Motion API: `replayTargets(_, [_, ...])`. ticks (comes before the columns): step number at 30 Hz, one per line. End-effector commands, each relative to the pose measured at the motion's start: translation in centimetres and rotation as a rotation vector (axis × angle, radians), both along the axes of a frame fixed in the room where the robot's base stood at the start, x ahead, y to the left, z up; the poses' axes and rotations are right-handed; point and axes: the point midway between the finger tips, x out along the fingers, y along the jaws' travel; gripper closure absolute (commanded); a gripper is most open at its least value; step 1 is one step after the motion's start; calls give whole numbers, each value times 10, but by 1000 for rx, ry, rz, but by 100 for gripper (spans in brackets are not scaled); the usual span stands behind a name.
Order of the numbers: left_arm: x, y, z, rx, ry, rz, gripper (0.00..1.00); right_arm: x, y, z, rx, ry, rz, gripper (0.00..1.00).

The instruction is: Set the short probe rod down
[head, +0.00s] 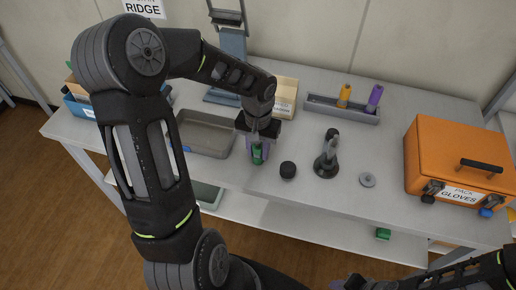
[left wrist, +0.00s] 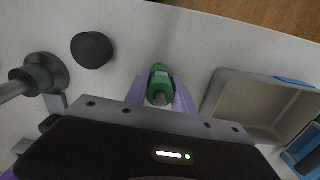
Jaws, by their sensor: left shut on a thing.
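My left gripper (head: 258,151) is shut on a short green rod, the short probe rod (head: 257,155), low over the front of the grey table. In the left wrist view the green rod (left wrist: 160,82) sits between the purple fingers (left wrist: 160,95), with a grey tip towards the camera. Whether its lower end touches the table cannot be told. The rod is just right of the grey tray (head: 205,135) and left of a black round knob (head: 288,170). My right arm shows at the bottom right, but its gripper is out of view.
A dark stand (head: 327,160) and a small grey disc (head: 367,180) stand to the right. An orange case (head: 458,155) is at the far right. A grey rack (head: 335,109) at the back holds yellow and purple pieces. Bare tabletop lies around the knob.

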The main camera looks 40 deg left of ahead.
Motion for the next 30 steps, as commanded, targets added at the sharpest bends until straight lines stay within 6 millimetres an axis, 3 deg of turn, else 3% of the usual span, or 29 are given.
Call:
replayTargets(9, [0,0,-4,1,-1,-1,100,0,0,-5,1,-1,1,64])
replayTargets(10, [0,0,-2,1,-1,-1,68,0,0,-3,1,-1,1,64])
replayTargets(17, [0,0,-2,1,-1,0,49,0,0,-3,1,-1,1,64])
replayTargets(30, [1,1,7,3,-2,0,48,0,0,0,0,0,0,64])
